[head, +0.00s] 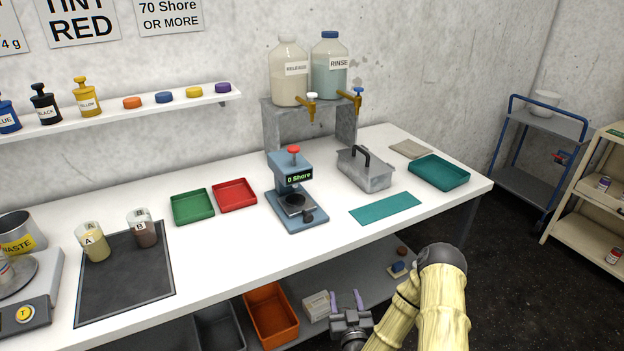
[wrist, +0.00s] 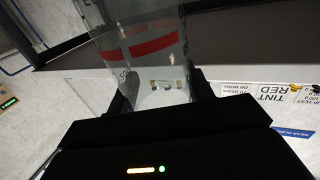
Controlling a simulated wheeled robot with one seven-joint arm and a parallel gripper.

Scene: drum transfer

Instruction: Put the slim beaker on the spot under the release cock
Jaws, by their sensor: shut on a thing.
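My gripper (head: 346,301) is low at the front, in front of the table and over the lower shelf in the head view. In the wrist view it is shut on a clear beaker (wrist: 160,75) with red bands, which stands out between the dark fingers. I cannot make out the beaker in the head view. The release cock (head: 311,100) is a brass tap with a white handle on the jug labelled RELEASE (head: 289,75), on a grey stand (head: 285,128). I cannot make out a marked spot under it; the hardness tester partly blocks that area.
The RINSE jug (head: 329,68) has a blue-handled tap.

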